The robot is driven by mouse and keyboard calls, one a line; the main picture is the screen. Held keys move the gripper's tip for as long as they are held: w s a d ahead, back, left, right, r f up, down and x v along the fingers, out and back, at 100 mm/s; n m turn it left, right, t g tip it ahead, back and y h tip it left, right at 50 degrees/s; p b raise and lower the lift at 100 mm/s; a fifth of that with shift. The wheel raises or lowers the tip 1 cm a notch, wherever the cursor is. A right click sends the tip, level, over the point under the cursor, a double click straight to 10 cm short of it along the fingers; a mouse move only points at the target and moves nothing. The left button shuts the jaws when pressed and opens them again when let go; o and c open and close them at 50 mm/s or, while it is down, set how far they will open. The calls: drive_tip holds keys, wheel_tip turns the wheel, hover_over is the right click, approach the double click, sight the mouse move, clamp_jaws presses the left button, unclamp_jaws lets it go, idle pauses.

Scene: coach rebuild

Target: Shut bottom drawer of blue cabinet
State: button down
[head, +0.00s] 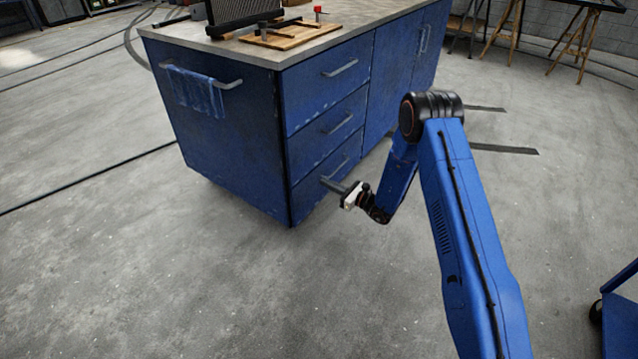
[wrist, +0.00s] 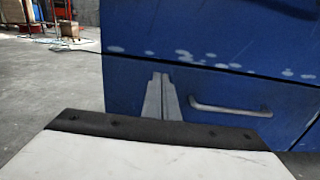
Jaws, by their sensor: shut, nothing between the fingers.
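The blue cabinet (head: 225,120) has a column of three drawers on its front. The bottom drawer (head: 306,201) looks flush or nearly flush with the drawers above; a small gap cannot be told. My gripper (head: 326,182) is shut and empty, its fingertips at the front of the bottom drawer. In the wrist view the shut fingertips (wrist: 160,78) point at the drawer front (wrist: 125,88), just left of its bar handle (wrist: 230,109). Whether they touch the drawer cannot be told.
A blue cloth (head: 197,92) hangs from a rail on the cabinet's left side. A board with tools (head: 277,36) lies on the worktop. A blue cart (head: 620,310) stands at the lower right. The grey floor before the cabinet is clear.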

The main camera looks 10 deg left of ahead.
drive_tip(key=v, duration=0.8)
drive_tip(key=s+a+r+n+g+y, duration=0.1)
drive_tip(key=s+r+n+g, duration=0.3)
drive_tip(key=r, duration=0.5)
drive_tip(key=s+r+n+g, duration=0.25)
drive_tip(key=s+r, duration=0.25)
drive_tip(key=r, duration=0.3)
drive_tip(key=s+d+r+n+g+h, duration=0.35)
drive_tip(key=s+r+n, duration=0.45)
drive_tip(key=s+r, duration=0.5)
drive_tip(key=s+d+r+n+t+h, duration=0.2)
drive_tip(key=s+d+n+h, duration=0.1)
drive_tip(key=s+d, duration=0.5)
drive_tip(key=s+d+r+n+t+h, duration=0.2)
drive_tip(key=s+d+h, duration=0.3)
drive_tip(key=s+d, duration=0.4)
drive_tip(key=s+d+r+n+t+h, duration=0.1)
drive_tip(key=s+d+r+n+h, duration=0.2)
drive_tip(key=s+d, duration=0.5)
drive_tip(key=s+n+h, duration=0.1)
drive_tip(key=s+h, duration=0.1)
drive_tip(key=s, duration=0.1)
drive_tip(key=shift+s+d+r+t, duration=0.2)
drive_tip(key=shift+s+r+t, duration=0.15)
drive_tip(key=shift+s+t, duration=0.05)
drive_tip(key=shift+n, duration=0.25)
